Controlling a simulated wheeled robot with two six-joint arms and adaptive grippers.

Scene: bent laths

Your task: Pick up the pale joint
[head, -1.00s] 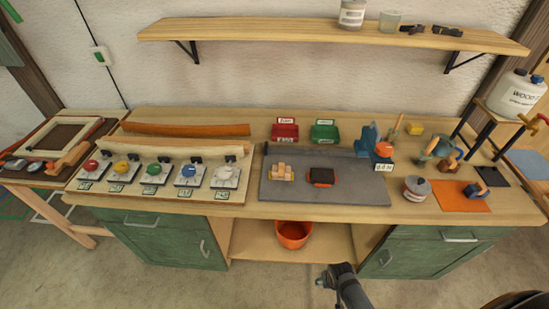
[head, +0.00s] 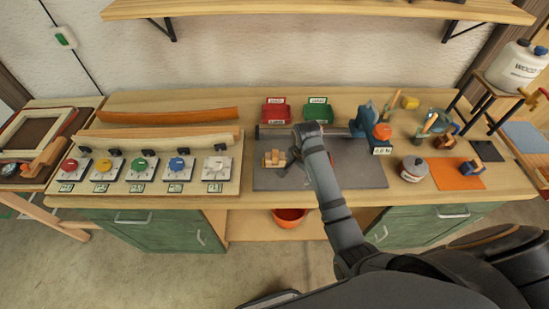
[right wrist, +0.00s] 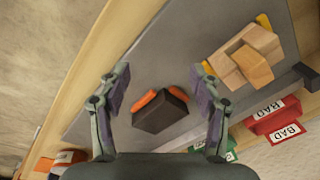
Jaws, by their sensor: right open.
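The pale joint (head: 269,158), small interlocked blocks of light wood, lies at the left part of the grey mat (head: 355,178). It also shows at the upper right of the right wrist view (right wrist: 245,57), beside a yellow piece. My right gripper (right wrist: 160,70) is open and empty over the mat. A dark brown joint with orange ends (right wrist: 160,110) shows between its fingers, and the pale joint is outside them, past the right finger. In the head view my right arm hides the dark joint and part of the gripper. My left gripper is not in view.
A red bin (head: 276,113) and a green bin (head: 318,112) stand behind the mat; the red one reads BAD in the right wrist view. A blue tool (head: 364,118) stands at the mat's back right. Knobs and bent laths (head: 158,142) are at the left.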

